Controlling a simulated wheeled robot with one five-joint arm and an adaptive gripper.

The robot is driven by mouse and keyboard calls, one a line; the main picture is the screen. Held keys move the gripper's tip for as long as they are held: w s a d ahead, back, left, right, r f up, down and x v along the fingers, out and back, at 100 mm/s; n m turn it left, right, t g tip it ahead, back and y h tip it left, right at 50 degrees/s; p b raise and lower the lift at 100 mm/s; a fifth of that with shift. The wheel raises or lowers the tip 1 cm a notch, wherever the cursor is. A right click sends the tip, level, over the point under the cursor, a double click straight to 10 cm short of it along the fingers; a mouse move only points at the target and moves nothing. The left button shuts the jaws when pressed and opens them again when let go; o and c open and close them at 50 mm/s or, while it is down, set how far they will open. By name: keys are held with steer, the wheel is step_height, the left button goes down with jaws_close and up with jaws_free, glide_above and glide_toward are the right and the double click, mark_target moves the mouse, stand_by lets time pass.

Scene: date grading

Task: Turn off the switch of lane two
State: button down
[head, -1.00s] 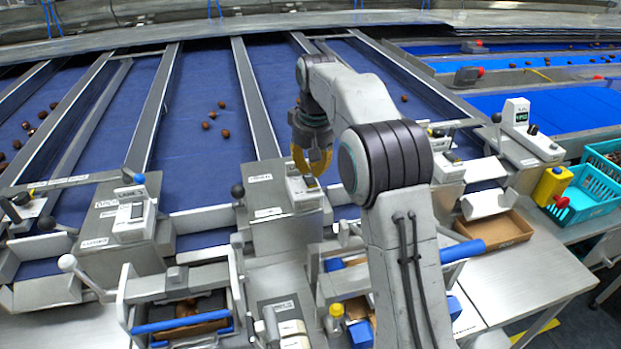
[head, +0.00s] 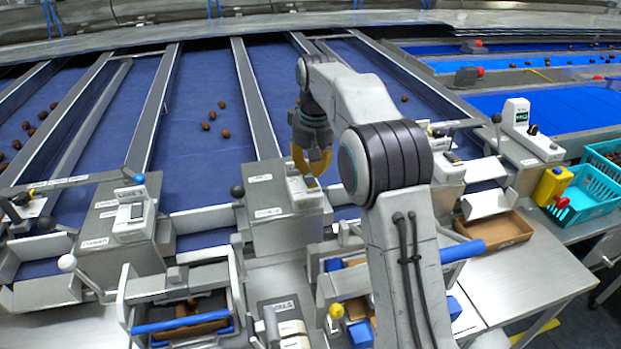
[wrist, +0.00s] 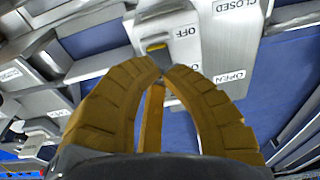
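My gripper (head: 312,170) has yellow fingers and hangs just above a grey switch box (head: 305,192) at the end of a lane near the middle of the head view. In the wrist view the fingertips (wrist: 163,68) are together with nothing visible between them. Just beyond them is a light switch housing (wrist: 178,30) marked OFF, with a small yellow part (wrist: 155,47) close to the tips. I cannot tell whether the tips touch it. The switch's position and the lane number are not readable.
Another switch box (head: 133,218) stands to the left, with a blue-knobbed lever (head: 139,178) behind it. A dark-knobbed lever (head: 238,191) is just left of my gripper. CLOSED and OPEN labels (wrist: 230,76) show in the wrist view. A turquoise crate (head: 583,190) stands at right.

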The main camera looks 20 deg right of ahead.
mark_target(312, 183)
steer(key=shift+f+b, duration=1.25)
steer(key=shift+f, duration=0.55)
stand_by(1.0)
steer(key=shift+r, duration=0.1)
steer(key=shift+r+p, duration=3.45)
steer(key=shift+p, duration=0.25)
